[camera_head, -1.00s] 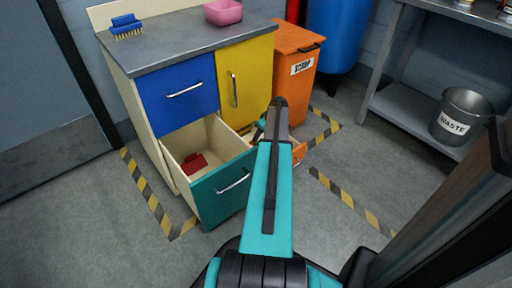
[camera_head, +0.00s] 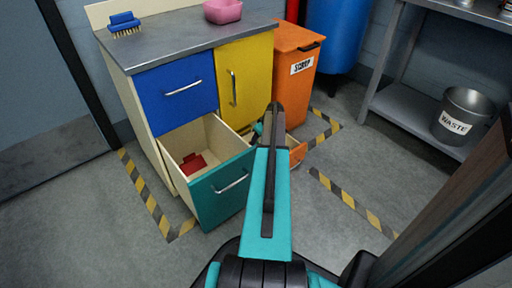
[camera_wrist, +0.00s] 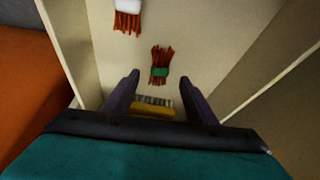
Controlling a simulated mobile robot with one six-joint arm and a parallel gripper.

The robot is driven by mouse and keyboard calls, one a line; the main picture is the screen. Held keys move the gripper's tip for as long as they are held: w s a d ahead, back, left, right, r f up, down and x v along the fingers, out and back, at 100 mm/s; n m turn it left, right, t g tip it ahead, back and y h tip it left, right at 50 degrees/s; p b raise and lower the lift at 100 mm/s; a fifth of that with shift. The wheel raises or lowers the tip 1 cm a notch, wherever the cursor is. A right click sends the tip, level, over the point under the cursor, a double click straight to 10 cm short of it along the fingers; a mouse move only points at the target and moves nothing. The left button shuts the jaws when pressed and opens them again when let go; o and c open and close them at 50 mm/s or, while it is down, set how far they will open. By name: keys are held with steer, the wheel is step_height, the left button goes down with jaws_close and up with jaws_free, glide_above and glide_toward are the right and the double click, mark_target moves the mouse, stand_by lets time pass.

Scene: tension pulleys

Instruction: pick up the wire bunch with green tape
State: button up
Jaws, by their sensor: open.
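The wire bunch with green tape (camera_wrist: 160,71) lies on the cream floor of an open drawer in the wrist view. Its red-brown strands fan out on both sides of the green band. My gripper (camera_wrist: 162,82) is open and empty, with its two dark fingers pointing toward the bunch, one to each side of its near end. I cannot tell how high the fingertips are above it. In the head view my arm hides the gripper and most of the orange-fronted drawer (camera_head: 298,154).
A white-taped wire bunch (camera_wrist: 128,17) lies farther up in the drawer. A yellow brush-like object (camera_wrist: 153,109) lies between my fingers' bases. Drawer walls (camera_wrist: 70,40) flank the space. In the head view, the open teal drawer (camera_head: 222,198) holds a red object (camera_head: 193,163).

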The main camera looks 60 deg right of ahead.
mark_target(257, 143)
steer(key=shift+b+x, duration=0.65)
steer(key=shift+x, duration=1)
steer(key=shift+r, duration=0.1)
steer(key=c, duration=1.2)
steer(key=shift+o, duration=0.2)
step_height(257, 143, up, 13)
steer(key=p, duration=0.6)
steer(key=s+a+p, duration=0.2)
steer(key=s, duration=0.6)
steer(key=s+a+f+p, duration=0.1)
steer(key=s+a+p, duration=0.1)
steer(key=s, duration=0.7)
steer(key=shift+s, duration=0.25)
